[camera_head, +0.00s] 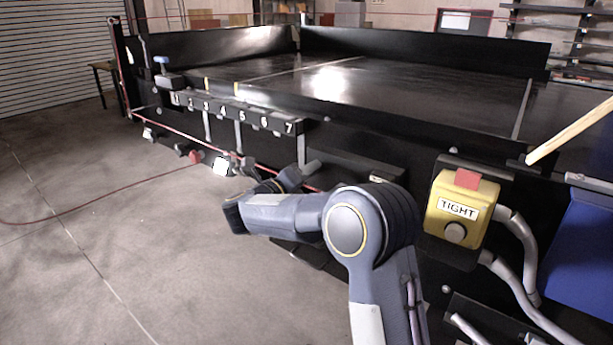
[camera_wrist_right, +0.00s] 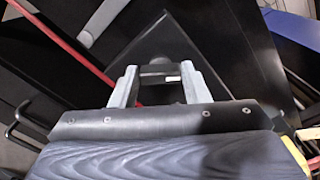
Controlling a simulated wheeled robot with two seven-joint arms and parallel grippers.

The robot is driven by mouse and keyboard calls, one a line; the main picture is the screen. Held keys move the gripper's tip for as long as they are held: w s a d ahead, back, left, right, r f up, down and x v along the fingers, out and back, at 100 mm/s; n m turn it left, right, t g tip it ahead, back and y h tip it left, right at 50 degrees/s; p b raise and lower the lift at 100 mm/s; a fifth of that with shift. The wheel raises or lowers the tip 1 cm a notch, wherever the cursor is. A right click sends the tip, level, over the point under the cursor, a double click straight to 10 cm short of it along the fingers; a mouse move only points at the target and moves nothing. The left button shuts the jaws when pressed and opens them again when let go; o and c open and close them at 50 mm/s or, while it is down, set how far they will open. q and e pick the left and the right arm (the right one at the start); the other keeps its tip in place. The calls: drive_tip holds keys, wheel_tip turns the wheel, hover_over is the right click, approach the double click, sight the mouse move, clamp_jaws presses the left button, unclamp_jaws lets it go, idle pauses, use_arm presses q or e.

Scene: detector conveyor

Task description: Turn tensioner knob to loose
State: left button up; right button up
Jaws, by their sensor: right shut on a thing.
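My right gripper (camera_wrist_right: 160,88) shows in the right wrist view with its two pale grey fingers on either side of a dark, rounded part with a small white mark, which appears to be the tensioner knob (camera_wrist_right: 158,72). It is shut on this part, in front of a dark panel. In the head view my right arm reaches left along the conveyor's side; the fingertips and the held part are not clear there. A yellow box (camera_head: 487,200) carries a white "TIGHT" label (camera_head: 458,209), a red block on top and a round grey knob (camera_head: 455,233). My left gripper is not in view.
The black conveyor (camera_head: 400,95) fills the back. A strip numbered 1 to 7 (camera_head: 223,110) runs along its side. Grey conduits (camera_head: 520,245) and a blue bin (camera_head: 585,240) stand at right. The floor at left is open, with a red hose (camera_head: 90,215) across it.

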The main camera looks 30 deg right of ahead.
drive_tip(key=shift+f+n+p, duration=0.1)
drive_tip(key=shift+n+p, duration=0.9)
drive_tip(key=shift+n, duration=2.6)
drive_tip(key=o, duration=1)
drive_tip(key=shift+a, duration=0.1)
drive_tip(key=b+v, duration=0.1)
drive_tip(key=v, duration=0.6)
drive_tip(key=shift+s+a, duration=0.1)
drive_tip(key=shift+a, duration=0.3)
